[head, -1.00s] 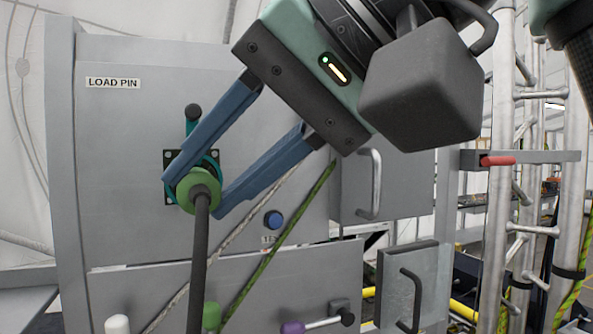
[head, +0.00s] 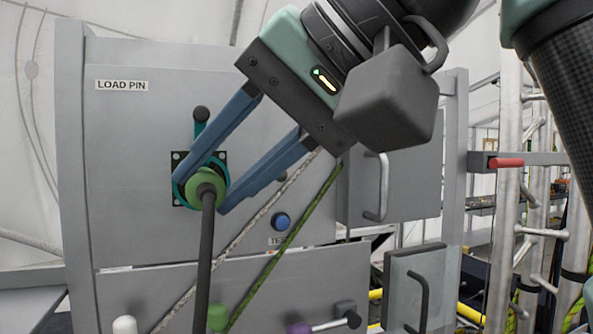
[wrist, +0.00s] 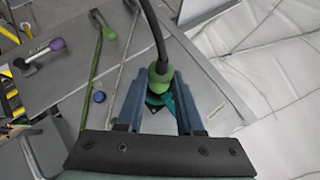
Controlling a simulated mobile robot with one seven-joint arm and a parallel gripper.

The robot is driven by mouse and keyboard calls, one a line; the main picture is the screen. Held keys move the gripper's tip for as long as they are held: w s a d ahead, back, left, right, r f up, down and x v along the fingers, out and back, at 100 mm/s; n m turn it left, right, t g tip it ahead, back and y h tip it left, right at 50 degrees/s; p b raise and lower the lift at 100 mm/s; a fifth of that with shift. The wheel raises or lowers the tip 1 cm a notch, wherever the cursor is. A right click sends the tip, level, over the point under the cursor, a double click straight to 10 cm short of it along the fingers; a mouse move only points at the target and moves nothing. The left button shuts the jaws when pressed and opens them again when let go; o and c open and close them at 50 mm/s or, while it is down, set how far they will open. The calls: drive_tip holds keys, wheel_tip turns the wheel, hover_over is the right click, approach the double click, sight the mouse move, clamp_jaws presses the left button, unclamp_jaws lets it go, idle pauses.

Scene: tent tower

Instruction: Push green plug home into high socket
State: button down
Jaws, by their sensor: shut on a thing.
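The green plug (head: 204,187) sits at the high socket (head: 178,178) on the grey panel, its dark cable (head: 204,250) hanging down from it. A teal ring or collar shows around the plug, against the socket's black square plate. My gripper (head: 204,192) reaches in from the upper right, its blue fingers on either side of the plug. In the wrist view the plug (wrist: 161,74) lies between the fingertips, with the teal part of the socket (wrist: 160,100) just behind it. How deep the plug sits is hidden by the plug and fingers.
A blue button (head: 281,221) is right of and below the socket. A dark-knobbed teal lever (head: 201,116) stands just above it. White and green ropes (head: 285,240) run diagonally across the panel. Handled doors (head: 375,190) are at right.

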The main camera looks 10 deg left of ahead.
drive_tip(key=shift+w+a, duration=0.25)
drive_tip(key=shift+w, duration=0.1)
drive_tip(key=shift+c, duration=2.3)
unclamp_jaws()
drive_tip(key=shift+w, duration=0.1)
drive_tip(key=b+v, duration=0.2)
drive_tip(key=v, duration=1.1)
drive_tip(key=shift+b, duration=0.3)
